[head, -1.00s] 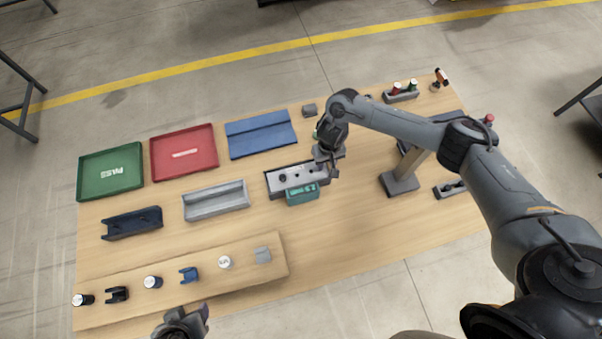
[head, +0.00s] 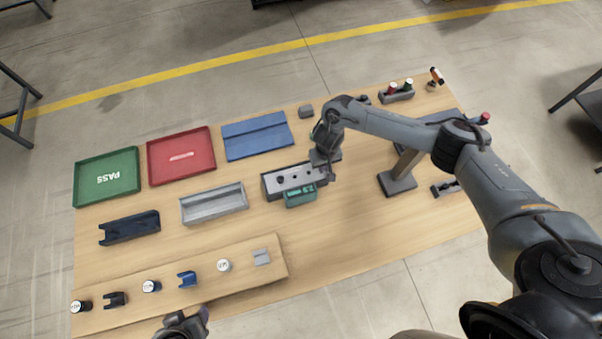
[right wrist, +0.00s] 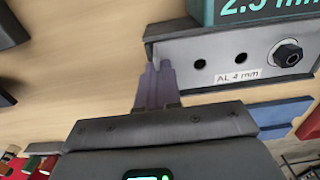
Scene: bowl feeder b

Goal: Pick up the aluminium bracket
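A small light-grey bracket (head: 261,257), which looks like the aluminium one, sits at the right end of the wooden board (head: 225,283) in the head view. My right gripper (head: 328,171) is well away from it, at the right end of the grey fixture block (head: 270,184).
The board also holds a blue bracket (head: 187,279), a black bracket (head: 116,300) and several white-topped round parts. Behind are a grey channel tray (head: 214,213), dark tray (head: 130,230), green tray (head: 106,201) and red tray (head: 180,181). A stand (head: 397,184) is right of the gripper.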

